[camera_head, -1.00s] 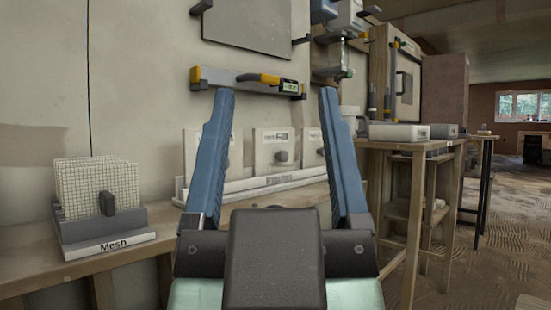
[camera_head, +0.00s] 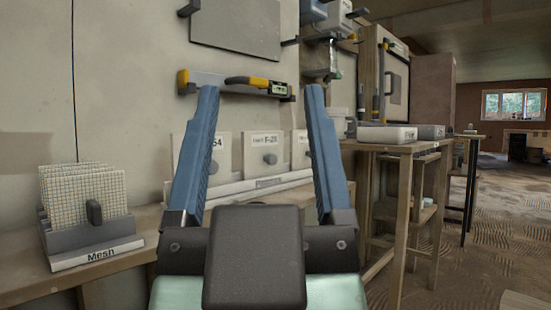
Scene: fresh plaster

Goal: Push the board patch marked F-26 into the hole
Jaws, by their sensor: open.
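My gripper (camera_head: 261,92) is open, with its two blue fingers spread upright in the middle of the view and nothing between them. Beyond the fingers, white board patches with grey knobs stand in a pale rack (camera_head: 258,184) against the wall. The middle patch (camera_head: 263,166) shows between the fingers with a label that looks like F-25 or F-26; the last digit is too small to be sure. The left patch (camera_head: 219,146), label ending in 54, is partly hidden by the left finger. The right patch (camera_head: 300,140) is partly hidden by the right finger. I see no clear hole.
A holder marked Mesh (camera_head: 98,255) with mesh sheets stands on the bench at left. A level (camera_head: 210,80) hangs on the wall above the patches, below a grey panel (camera_head: 235,28). Wooden stands (camera_head: 405,200) are at right; bare floor (camera_head: 480,250) lies beyond them.

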